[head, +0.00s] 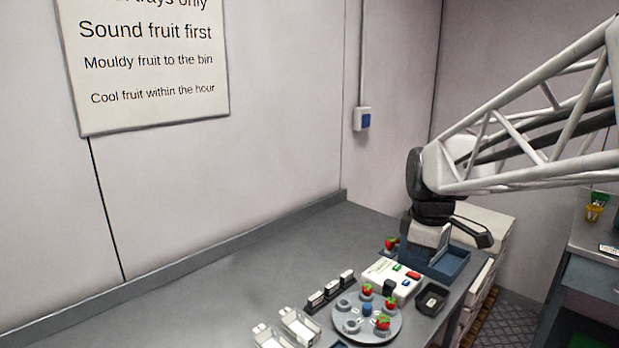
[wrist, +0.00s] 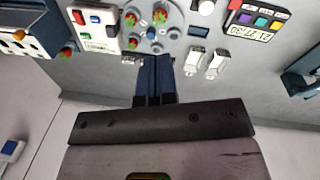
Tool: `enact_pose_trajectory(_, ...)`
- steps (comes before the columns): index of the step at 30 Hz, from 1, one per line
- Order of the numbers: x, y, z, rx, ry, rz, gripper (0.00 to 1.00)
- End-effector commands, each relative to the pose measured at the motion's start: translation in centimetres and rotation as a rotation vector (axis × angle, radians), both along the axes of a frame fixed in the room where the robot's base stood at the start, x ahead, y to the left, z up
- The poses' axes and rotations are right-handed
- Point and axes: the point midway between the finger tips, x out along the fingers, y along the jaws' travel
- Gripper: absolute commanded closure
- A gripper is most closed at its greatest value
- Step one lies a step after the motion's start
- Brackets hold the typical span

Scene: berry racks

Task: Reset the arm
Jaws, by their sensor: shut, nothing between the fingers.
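My gripper (wrist: 154,78) shows in the wrist view as two dark blue fingers close together, shut with nothing between them. In the head view my arm reaches in from the right, and its dark wrist hangs above the right end of the grey bench (head: 235,270). The fingertips are hard to make out in the head view. A round grey turntable (head: 352,327) with several cups stands on the bench, left of and nearer than the wrist. Strawberries (head: 383,323) sit in some of its cups. The turntable also shows at the top of the wrist view (wrist: 146,40).
A white button box (head: 384,271) and a blue tray (head: 459,263) stand near the wrist. A small black bin (head: 432,299) is at the bench edge. Clear punnets (head: 299,326) stand at the front. The bench's left part is bare. A wall (head: 270,130) rises behind.

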Motion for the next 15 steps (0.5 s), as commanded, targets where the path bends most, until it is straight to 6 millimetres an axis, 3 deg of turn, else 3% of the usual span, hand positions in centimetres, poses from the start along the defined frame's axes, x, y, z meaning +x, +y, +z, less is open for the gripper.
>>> enact_pose_trajectory(15, -12.6, 2.3, -1.2, 0.095, -0.069, -0.608, 1.0)
